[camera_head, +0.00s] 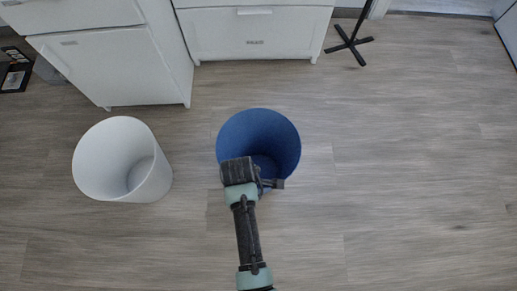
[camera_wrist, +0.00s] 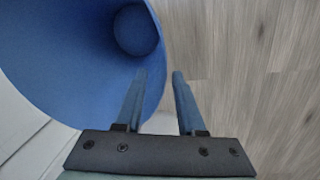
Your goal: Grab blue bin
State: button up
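The blue bin (camera_head: 262,124) stands upright and open-topped on the floor near the middle of the head view. In the wrist view the blue bin (camera_wrist: 65,55) fills the upper left, with its round bottom visible inside. My gripper (camera_wrist: 159,73) is open at the bin's near rim. In the wrist view, the left finger overlaps the bin's inside and the right finger shows against the floor, with the bin's wall edge between them. The fingers are apart. Whether either touches the wall I cannot tell. In the head view my wrist covers part of the near rim.
A white bin (camera_head: 108,165) stands on the floor left of the blue bin. White drawer cabinets (camera_head: 262,34) line the back, and a black star-shaped stand base (camera_head: 348,43) is at the back right. The wooden floor (camera_head: 420,180) to the right is clear.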

jog(key=f+b, duration=0.2)
jog(key=f, duration=0.1)
jog(key=f+b, duration=0.1)
jog(key=f, duration=0.1)
jog(key=shift+w+a+b, duration=0.1)
jog(key=shift+w+b, duration=0.15)
jog(key=shift+b, duration=0.05)
jog(key=shift+r, duration=0.1)
grip_shut()
dwell(0.9)
